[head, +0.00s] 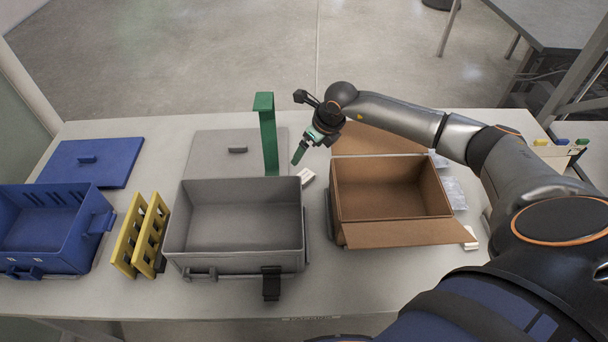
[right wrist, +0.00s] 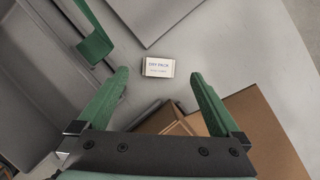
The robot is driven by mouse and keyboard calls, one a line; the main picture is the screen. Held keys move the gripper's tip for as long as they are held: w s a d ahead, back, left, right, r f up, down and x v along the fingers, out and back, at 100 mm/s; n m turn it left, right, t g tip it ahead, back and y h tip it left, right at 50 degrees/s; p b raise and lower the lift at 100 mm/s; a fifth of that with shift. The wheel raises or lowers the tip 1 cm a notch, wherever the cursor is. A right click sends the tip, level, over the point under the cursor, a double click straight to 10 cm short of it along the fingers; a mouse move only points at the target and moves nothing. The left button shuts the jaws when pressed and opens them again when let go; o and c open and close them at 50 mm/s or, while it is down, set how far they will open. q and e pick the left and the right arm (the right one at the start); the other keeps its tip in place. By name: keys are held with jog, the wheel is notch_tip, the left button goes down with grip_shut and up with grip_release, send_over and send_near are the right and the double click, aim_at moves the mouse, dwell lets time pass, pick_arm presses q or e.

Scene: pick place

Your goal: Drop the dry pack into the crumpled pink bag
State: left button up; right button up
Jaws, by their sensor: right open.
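The dry pack (right wrist: 158,67) is a small white packet with printed lettering, lying flat on the table. In the head view the white packet (head: 307,177) lies between the grey crate and the cardboard box. My right gripper (head: 301,154) has green fingers and is open and empty above the table. In the right wrist view the packet appears between the fingertips of the gripper (right wrist: 158,78), beyond them, with table showing around it. No pink bag shows clearly. My left gripper is not in view.
An open grey crate (head: 235,262) and an open cardboard box (head: 391,233) flank the packet. A green post (head: 268,135) stands close left of the gripper. Clear plastic bags (head: 454,192) lie right of the box. Yellow racks (head: 140,238) and a blue crate (head: 45,262) stand left.

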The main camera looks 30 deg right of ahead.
send_over(308, 178)
notch_tip(308, 178, down, 5)
jog(key=shift+r, duration=0.1)
jog(key=shift+b+x, duration=0.4)
jog(key=shift+x, duration=2.9)
